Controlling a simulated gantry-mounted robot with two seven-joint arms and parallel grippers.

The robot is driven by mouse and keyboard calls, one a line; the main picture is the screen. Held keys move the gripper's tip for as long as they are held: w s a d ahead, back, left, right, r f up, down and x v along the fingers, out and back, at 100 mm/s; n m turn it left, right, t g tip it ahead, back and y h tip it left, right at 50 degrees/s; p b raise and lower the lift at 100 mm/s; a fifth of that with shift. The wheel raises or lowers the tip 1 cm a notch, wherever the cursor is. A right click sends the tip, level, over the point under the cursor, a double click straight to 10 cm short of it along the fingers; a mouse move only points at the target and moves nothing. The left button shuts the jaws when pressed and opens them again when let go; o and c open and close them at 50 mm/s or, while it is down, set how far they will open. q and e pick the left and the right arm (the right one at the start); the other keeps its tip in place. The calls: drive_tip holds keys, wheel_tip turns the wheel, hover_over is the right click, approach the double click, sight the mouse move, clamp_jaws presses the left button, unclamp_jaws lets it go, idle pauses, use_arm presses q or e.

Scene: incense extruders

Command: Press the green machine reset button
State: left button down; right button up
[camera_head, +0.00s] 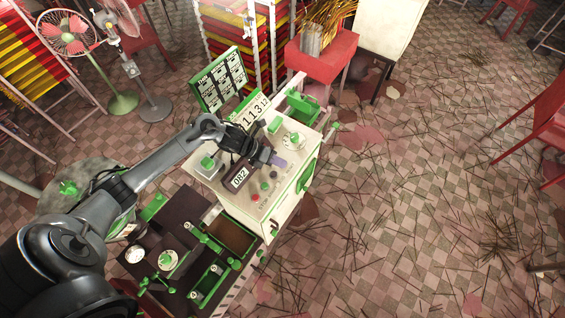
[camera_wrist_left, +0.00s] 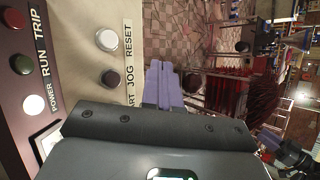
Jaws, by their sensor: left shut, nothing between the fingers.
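The green and cream machine (camera_head: 283,205) stands in the middle of the head view. In the left wrist view its panel has a pale round button (camera_wrist_left: 107,40) beside the RESET label and a dark button (camera_wrist_left: 110,77) beside JOG. The label below reads "ART", partly hidden by my gripper. My left gripper (camera_head: 279,162) is over the panel, and its purple fingers (camera_wrist_left: 163,84) are shut and empty. In the wrist view they appear right of and below the RESET button, apart from it.
Red TRIP, green RUN and white POWER lamps (camera_wrist_left: 33,104) line the panel's left side. A 082 display (camera_head: 239,178) sits beside my wrist. A number board (camera_head: 250,112) stands behind. Green-handled parts (camera_head: 205,283) fill the lower bench. Floor at right is strewn with sticks.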

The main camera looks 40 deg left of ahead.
use_arm(q)
drive_tip(key=w+a+r+t, duration=0.1)
drive_tip(key=w+a+r, duration=0.2)
drive_tip(key=w+r, duration=0.1)
drive_tip(key=shift+r, duration=0.2)
wheel_tip(320, 180, down, 7)
drive_tip(key=b, duration=0.4)
drive_tip(key=shift+f+b, duration=0.9)
drive_tip(key=shift+b, duration=0.2)
idle(0.5)
idle(0.8)
